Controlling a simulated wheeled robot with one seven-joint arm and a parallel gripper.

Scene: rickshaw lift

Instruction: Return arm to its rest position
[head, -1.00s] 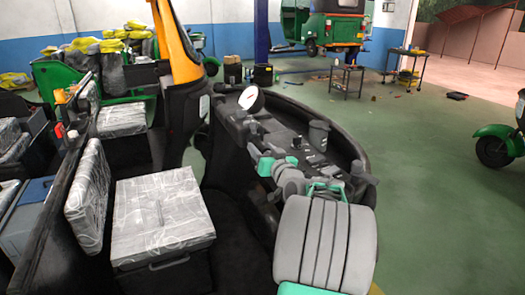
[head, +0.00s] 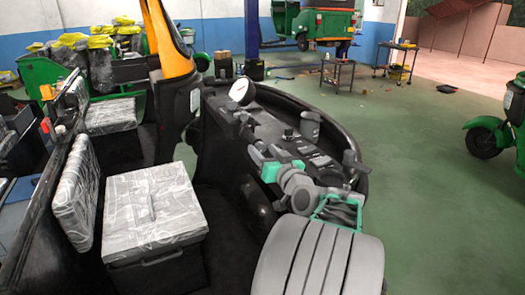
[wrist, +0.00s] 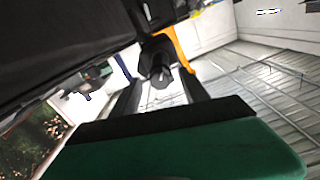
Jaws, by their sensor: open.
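My arm reaches up from the bottom of the head view, with grey links and green bands. It is extended over the rickshaw's black dashboard (head: 335,130). My gripper (head: 254,152) is at its far end, small and dark against the dashboard. In the wrist view my gripper (wrist: 160,85) shows two black fingers spread apart on a green-and-black palm. No object is held between them. A dark rounded part shows between and beyond the fingers, and I cannot tell how far away it is.
A round white gauge (head: 242,91) and a dark cup-like holder (head: 310,125) stand on the dashboard. A plastic-wrapped seat (head: 150,212) is on the left. A small metal table (head: 338,75) and a green rickshaw (head: 505,120) stand beyond. The green floor at right is clear.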

